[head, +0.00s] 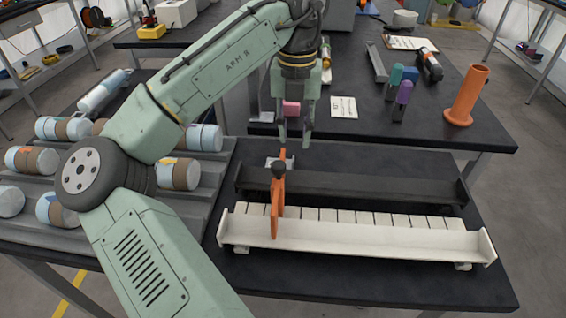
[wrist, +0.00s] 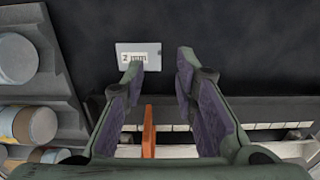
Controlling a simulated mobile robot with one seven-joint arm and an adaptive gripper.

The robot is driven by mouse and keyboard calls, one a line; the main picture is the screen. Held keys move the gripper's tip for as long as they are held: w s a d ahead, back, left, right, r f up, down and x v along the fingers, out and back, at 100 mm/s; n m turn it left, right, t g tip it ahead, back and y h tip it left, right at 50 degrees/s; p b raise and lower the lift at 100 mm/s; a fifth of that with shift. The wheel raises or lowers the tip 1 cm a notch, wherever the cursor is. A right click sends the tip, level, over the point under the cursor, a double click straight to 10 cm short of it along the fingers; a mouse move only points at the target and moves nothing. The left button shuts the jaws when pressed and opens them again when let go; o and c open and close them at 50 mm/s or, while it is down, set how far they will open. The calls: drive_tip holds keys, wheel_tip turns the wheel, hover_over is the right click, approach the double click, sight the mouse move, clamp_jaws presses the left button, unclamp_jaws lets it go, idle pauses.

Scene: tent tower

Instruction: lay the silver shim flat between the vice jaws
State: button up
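The silver shim (wrist: 137,56) is a small flat plate marked "2 mm" on the dark bench top, seen in the wrist view. In the head view the shim (head: 271,163) lies behind the long dark bar, partly covered by an orange upright piece. My gripper (head: 294,142) is open and empty above the bench near the shim. In the wrist view my gripper (wrist: 160,65) has its left fingertip beside the shim's lower edge. What look like the vice jaws are a dark bar (head: 350,185) and a pale front bar (head: 360,238), with light blocks between them.
The orange piece (head: 277,205) stands across the bars at their left end. A grey rack (head: 222,175) of rolled cylinders lies left.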

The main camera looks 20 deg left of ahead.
drive_tip(key=shift+s+f+p, duration=0.1)
drive_tip(key=shift+f+p, duration=0.35)
drive_tip(key=shift+f, duration=2.25)
drive_tip(key=shift+c, duration=0.6)
clamp_jaws()
